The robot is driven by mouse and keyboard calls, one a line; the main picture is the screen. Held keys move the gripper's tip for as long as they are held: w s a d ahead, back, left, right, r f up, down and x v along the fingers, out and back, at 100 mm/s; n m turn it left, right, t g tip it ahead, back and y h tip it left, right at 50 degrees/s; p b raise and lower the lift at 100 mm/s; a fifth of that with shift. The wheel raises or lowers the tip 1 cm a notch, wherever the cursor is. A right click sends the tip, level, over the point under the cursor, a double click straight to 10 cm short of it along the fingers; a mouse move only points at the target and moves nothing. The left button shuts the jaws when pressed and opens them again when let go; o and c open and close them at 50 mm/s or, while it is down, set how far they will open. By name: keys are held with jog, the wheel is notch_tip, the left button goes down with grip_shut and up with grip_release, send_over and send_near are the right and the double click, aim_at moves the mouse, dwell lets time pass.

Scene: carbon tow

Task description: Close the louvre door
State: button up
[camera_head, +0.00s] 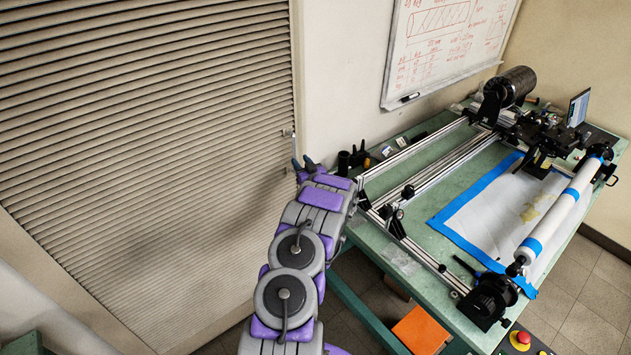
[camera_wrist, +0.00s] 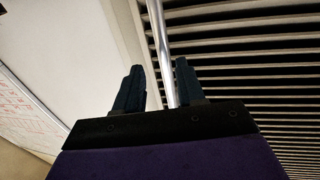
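The louvre door (camera_head: 150,150) fills the left of the head view, with beige horizontal slats. Its right edge lies close to the pale frame and wall; I cannot tell whether it is fully shut. A small metal fitting (camera_head: 288,132) shows at that edge. My gripper (camera_head: 303,163) is just below it, by the door's edge. In the wrist view my gripper (camera_wrist: 158,68) has its two dark fingers apart. A silver bar (camera_wrist: 161,45), seemingly the door handle, runs between them with gaps on both sides. The slats (camera_wrist: 250,70) lie to its right. I cannot tell contact or depth.
A green workbench (camera_head: 415,200) with metal rails, a winding machine and a white roller stands to the right of my arm. A whiteboard (camera_head: 440,40) hangs on the wall behind. An orange item (camera_head: 420,330) lies below the bench. Tiled floor shows at the right.

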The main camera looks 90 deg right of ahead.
jog(key=p+v, duration=0.1)
jog(key=v, duration=1.1)
jog(key=shift+a, duration=0.15)
jog(key=shift+s, duration=0.15)
